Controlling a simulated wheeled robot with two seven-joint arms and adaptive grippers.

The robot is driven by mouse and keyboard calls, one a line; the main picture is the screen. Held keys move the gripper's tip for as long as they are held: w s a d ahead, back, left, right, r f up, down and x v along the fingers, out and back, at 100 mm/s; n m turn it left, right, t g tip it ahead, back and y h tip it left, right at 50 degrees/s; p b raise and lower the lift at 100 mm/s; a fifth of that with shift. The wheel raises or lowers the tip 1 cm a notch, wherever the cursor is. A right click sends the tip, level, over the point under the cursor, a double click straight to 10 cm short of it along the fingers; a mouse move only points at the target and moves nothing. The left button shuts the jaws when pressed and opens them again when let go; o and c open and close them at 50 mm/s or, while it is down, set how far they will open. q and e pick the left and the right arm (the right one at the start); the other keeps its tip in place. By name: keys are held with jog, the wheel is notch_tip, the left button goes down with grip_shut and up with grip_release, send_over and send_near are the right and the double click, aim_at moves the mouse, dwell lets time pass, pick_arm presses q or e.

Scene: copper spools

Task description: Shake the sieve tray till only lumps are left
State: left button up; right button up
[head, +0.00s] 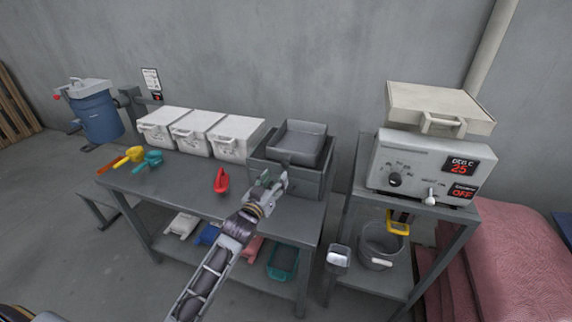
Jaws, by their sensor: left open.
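The sieve tray (303,140) is a dark grey, square-sided tray. It sits in the top of a larger dark grey box (293,179) at the right end of the workbench. What lies inside the tray is too small and dark to tell. My left gripper (274,182) is open and empty, at the front left of the box and below the tray. I cannot tell whether it touches the box. My right gripper is not in view.
Three white lidded bins (235,140) line the back of the workbench (190,187). A red scoop (221,181) lies left of my gripper; yellow (130,155) and teal (149,160) scoops lie farther left. A heater unit (422,168) stands on the right-hand stand.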

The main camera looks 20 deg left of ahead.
aim_at(284, 166)
pick_arm(q)
jog(key=shift+w+d, duration=0.2)
jog(key=shift+w, duration=1.55)
jog(key=shift+w+d, duration=0.2)
jog(key=shift+w, duration=1.5)
jog(key=shift+w+d, duration=0.2)
jog(key=shift+w, duration=1.55)
jog(key=shift+c, duration=0.2)
grip_shut()
